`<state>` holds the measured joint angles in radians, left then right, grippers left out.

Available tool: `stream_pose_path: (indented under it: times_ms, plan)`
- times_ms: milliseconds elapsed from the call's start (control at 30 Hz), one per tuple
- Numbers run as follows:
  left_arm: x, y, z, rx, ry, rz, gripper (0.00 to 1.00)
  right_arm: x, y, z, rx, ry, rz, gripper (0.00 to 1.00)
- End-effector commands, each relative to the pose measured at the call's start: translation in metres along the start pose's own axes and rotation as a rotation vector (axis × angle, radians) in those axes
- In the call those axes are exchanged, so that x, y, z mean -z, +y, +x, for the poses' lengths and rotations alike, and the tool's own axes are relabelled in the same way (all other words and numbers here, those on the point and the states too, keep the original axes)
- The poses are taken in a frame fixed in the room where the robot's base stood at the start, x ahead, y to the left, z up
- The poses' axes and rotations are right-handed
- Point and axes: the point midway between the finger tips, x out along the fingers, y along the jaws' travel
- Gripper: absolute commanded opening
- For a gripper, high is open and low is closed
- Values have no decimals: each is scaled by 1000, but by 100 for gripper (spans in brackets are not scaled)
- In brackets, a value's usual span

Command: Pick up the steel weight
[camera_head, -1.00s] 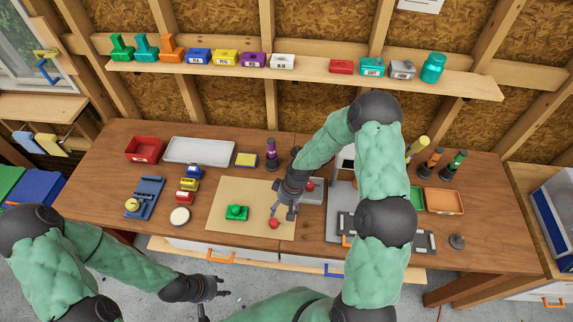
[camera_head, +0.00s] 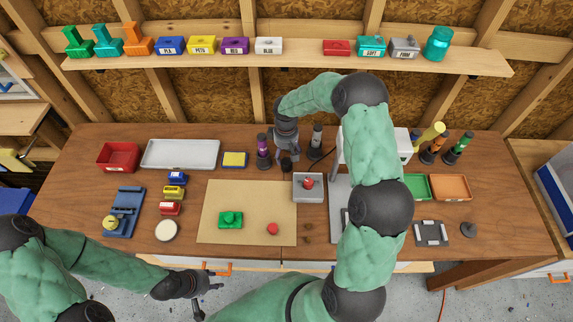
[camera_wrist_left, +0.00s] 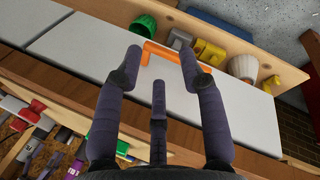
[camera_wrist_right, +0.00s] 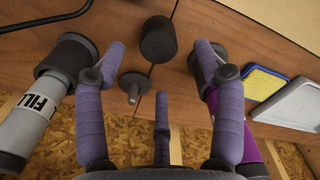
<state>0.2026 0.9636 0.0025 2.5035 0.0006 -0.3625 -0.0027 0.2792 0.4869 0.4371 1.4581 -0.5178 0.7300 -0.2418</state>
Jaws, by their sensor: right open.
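A dark, short cylinder (camera_wrist_right: 158,40), which seems to be the steel weight, stands on the wooden bench in the right wrist view. It shows in the head view (camera_head: 287,165) just below my right gripper (camera_head: 284,154). My right gripper is open and empty, its fingers spread to either side of the cylinder in the wrist picture. Whether they are level with it I cannot tell. My left gripper (camera_head: 213,282) is open and empty in front of the bench, over the drawer with the orange handle (camera_wrist_left: 178,55).
A purple tube (camera_head: 263,146) and a grey tube (camera_head: 317,136) stand close on either side of my right gripper. A disc with a peg (camera_wrist_right: 133,83) lies between them. A grey tray (camera_head: 309,192) with a red object sits in front. The tan mat's right part is mostly clear.

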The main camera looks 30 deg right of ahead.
Motion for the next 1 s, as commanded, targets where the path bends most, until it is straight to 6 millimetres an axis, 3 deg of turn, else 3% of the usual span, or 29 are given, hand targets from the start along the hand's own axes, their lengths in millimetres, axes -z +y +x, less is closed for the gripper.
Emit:
stream_pose_path:
  times_ms: [167, 433, 700, 733, 967, 1000]
  plan:
    - [0, 0, -1, 0, 0, 0, 40, -1, 0, 11, 0, 0, 0, 70]
    - [0, 1, -3, 0, 0, 0, 40, -3, 0, 48, 1, 0, 0, 70]
    - [0, 1, -3, 0, 0, 0, 40, -2, 1, 53, -1, 2, 0, 70]
    - [0, 1, -3, 0, 0, 0, 40, -2, 1, 53, -1, 2, 0, 67]
    - [0, 1, -3, 0, 0, 0, 40, -2, 1, 53, -1, 2, 0, 2]
    - [0, 1, -3, 0, 0, 0, 40, -2, 1, 53, -1, 2, 0, 0]
